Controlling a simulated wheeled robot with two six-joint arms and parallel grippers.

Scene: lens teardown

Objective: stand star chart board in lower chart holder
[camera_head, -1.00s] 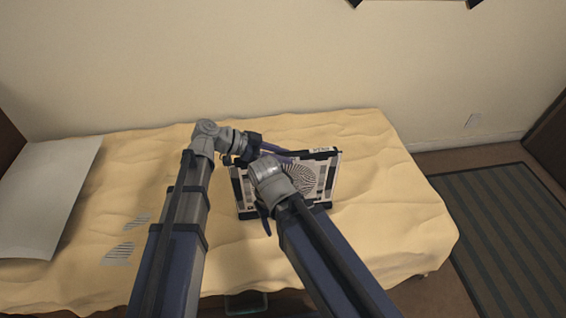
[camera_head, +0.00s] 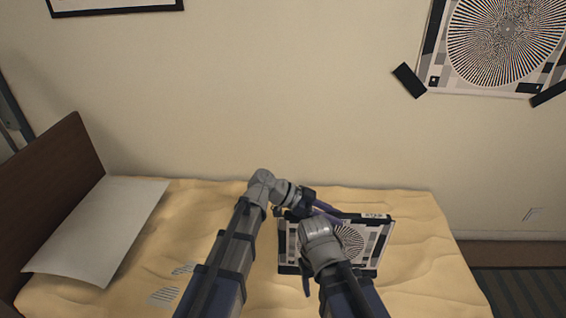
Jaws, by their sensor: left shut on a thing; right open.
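The star chart board (camera_head: 372,240), white with a black and white radial star and dark edge strips, is in front of me above the yellow bed cover. My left gripper (camera_head: 325,213) is shut on it near its upper edge. My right gripper (camera_head: 306,278) is open at the board's lower left; my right arm covers the board's middle, and its fingers are mostly hidden. On the wall at the upper right, a larger star chart (camera_head: 505,40) shows between dark corner pieces, one a tilted black block (camera_head: 409,80) at its lower left. I cannot tell which part is the lower chart holder.
The bed (camera_head: 200,200) has a wrinkled yellow cover, a white sheet-like pillow (camera_head: 98,228) and a brown headboard (camera_head: 50,195) at left. Small striped patches (camera_head: 164,296) lie on the cover. A framed picture (camera_head: 115,6) hangs at upper left. A striped rug (camera_head: 525,293) lies at lower right.

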